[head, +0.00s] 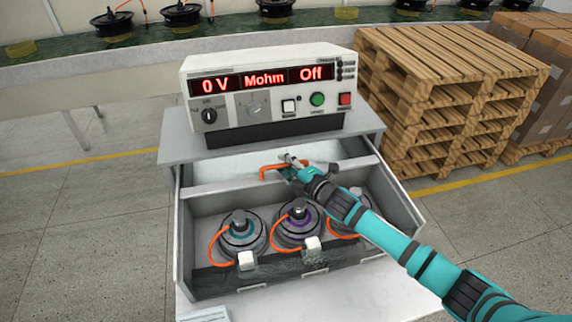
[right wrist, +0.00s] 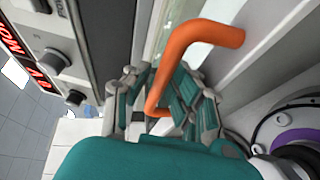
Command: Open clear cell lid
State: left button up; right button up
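The cell is a grey open-topped box (head: 186,245) below the tester. An orange bar handle (head: 268,168) is at its back and also shows large in the right wrist view (right wrist: 205,32). A pale panel (head: 225,172) lies behind the grey crossbar; I cannot tell how much of it is the clear lid. My right gripper (head: 293,160) is at the handle, with a finger on each side of the bar in the right wrist view (right wrist: 160,95). I cannot tell whether the fingers press on it. My left gripper is out of view.
Hub motors with orange cables stand in the cell, among them a teal-ringed one (head: 240,232) and a purple-ringed one (head: 298,222). The tester (head: 262,90) reads 0 V and Off just behind. Wooden pallets (head: 450,75) stand at right; a conveyor (head: 150,45) runs behind.

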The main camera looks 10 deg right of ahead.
jog(key=v, duration=1.2)
dwell(0.3)
